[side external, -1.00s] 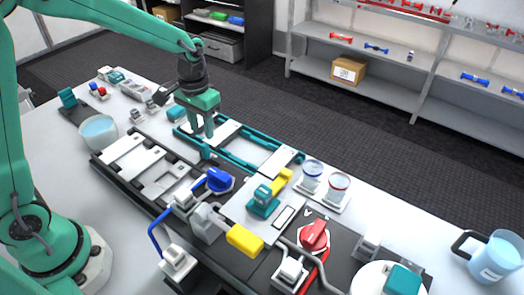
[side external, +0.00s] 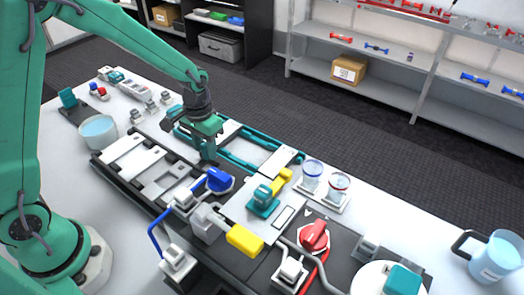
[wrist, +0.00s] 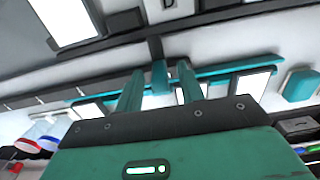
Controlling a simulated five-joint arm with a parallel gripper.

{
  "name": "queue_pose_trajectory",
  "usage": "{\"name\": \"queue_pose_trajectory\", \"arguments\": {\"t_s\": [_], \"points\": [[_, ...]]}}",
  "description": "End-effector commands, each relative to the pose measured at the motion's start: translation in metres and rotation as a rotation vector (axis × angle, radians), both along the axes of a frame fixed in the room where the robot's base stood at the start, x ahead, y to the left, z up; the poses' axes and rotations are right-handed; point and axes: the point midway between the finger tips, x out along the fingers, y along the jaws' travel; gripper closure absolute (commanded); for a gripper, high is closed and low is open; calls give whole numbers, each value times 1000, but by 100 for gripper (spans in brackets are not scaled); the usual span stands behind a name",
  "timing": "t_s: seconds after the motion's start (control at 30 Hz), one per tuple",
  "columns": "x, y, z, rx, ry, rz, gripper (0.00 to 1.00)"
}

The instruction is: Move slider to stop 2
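My gripper (side external: 208,153) points down at the near side of the teal rail frame (side external: 238,160). In the wrist view its two fingers (wrist: 160,88) are apart, with a small teal block (wrist: 160,76), likely the slider's grip, showing between or just beyond them. Gaps show on both sides of the block, so nothing looks clamped. The teal rail (wrist: 225,68) runs across behind the fingers. In the side view my gripper hides the block. I cannot make out stop 2; a letter "D" mark shows on a pale surface near the top of the wrist view.
A dark panel with pale plates (side external: 160,178) lies in front of the rail. A blue-handled valve (side external: 219,180), a yellow handle (side external: 244,239) and a red knob (side external: 314,235) stand to the right. Two small jars (side external: 312,175) are beyond. A beaker (side external: 98,130) stands left.

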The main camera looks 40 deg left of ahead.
Motion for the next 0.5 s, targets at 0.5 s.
{"name": "queue_pose_trajectory", "arguments": {"t_s": [0.5], "points": [[0, -4, 0, 0, -1, -1, 100]]}}
